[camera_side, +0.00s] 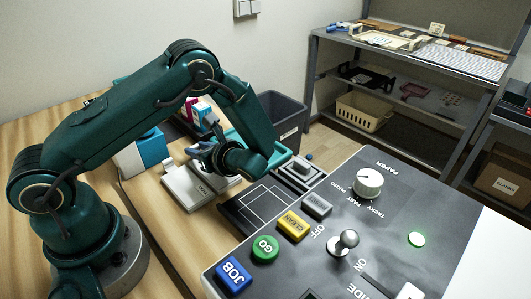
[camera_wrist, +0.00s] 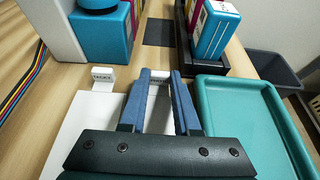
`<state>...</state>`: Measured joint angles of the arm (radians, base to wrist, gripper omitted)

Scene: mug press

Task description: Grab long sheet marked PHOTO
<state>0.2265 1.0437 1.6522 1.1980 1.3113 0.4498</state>
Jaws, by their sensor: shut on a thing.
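My gripper (camera_wrist: 162,76) is shut on the long white sheet marked PHOTO (camera_wrist: 158,97), whose upright label and a strip of white show between the two blue fingers. The rest of the sheet is hidden under my gripper. In the side view my gripper (camera_side: 200,152) is low over the wooden table, by the white sheets. To its left in the wrist view lies a white stack with an upright tab marked TACKY (camera_wrist: 102,74); it also shows in the side view (camera_side: 190,190).
A teal tray (camera_wrist: 208,84) lies close on the right in the wrist view. Ink cartridges (camera_wrist: 215,30) stand behind it, and a dark bin (camera_side: 285,118) is beyond. The control panel (camera_side: 330,225) with buttons and a dial stands at the right. A dark press bed (camera_side: 240,215) lies beside it.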

